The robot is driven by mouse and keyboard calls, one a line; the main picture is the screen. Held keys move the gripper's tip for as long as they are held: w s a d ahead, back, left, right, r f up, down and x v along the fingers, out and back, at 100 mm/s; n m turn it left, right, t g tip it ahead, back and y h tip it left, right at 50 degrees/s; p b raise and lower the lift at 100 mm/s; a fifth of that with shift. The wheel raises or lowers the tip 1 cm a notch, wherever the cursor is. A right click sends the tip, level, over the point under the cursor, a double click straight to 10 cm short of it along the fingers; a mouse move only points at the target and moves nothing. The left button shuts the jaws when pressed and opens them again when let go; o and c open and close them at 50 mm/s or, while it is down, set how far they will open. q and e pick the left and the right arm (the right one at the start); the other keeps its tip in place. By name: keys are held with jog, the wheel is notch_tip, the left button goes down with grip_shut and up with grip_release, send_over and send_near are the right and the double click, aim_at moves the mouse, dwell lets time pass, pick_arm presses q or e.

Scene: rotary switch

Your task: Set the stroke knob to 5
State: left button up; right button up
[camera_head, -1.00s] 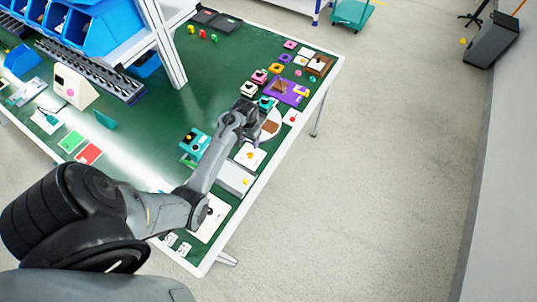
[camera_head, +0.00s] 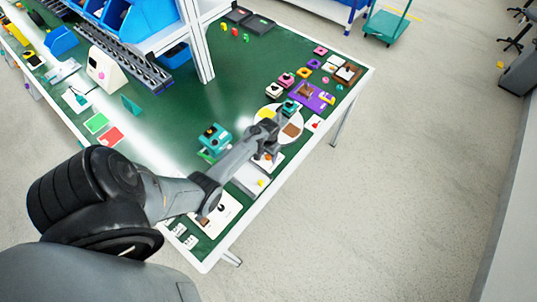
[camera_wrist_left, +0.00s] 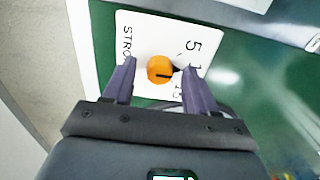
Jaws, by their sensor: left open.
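In the left wrist view an orange round knob (camera_wrist_left: 160,69) sits on a white plate (camera_wrist_left: 150,30) lettered "STRO", the rest hidden. A dark line on the knob points right, toward a partly hidden mark starting with "1", between "5" and "15". My left gripper (camera_wrist_left: 158,69) is open, one finger on each side of the knob; I cannot tell whether they touch it. In the head view my left gripper (camera_head: 268,150) is over the white plate (camera_head: 277,159), hiding much of it and the knob. My right gripper is not in view.
A round white plate (camera_head: 268,110), a purple panel (camera_head: 320,97) and several small coloured switches lie beyond the gripper. A teal device (camera_head: 214,138) stands to its left. A shelf post (camera_head: 201,50) rises from the table. The green table (camera_head: 160,125) is clear in the middle.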

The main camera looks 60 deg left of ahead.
pick_arm(q)
jog(key=c, duration=1.1)
jog(key=shift+o, duration=0.2)
jog(key=shift+r+n+p, duration=0.15)
jog(key=shift+n+p, duration=0.45)
jog(key=shift+d+n+p, duration=0.1)
jog(key=shift+n+p, duration=0.65)
jog(key=shift+n, duration=0.35)
jog(key=n+p, duration=0.1)
jog(key=n, duration=0.1)
jog(key=shift+n, duration=0.3)
jog(key=shift+n+p, duration=0.35)
jog(key=shift+n, duration=1.05)
jog(key=shift+f, duration=0.2)
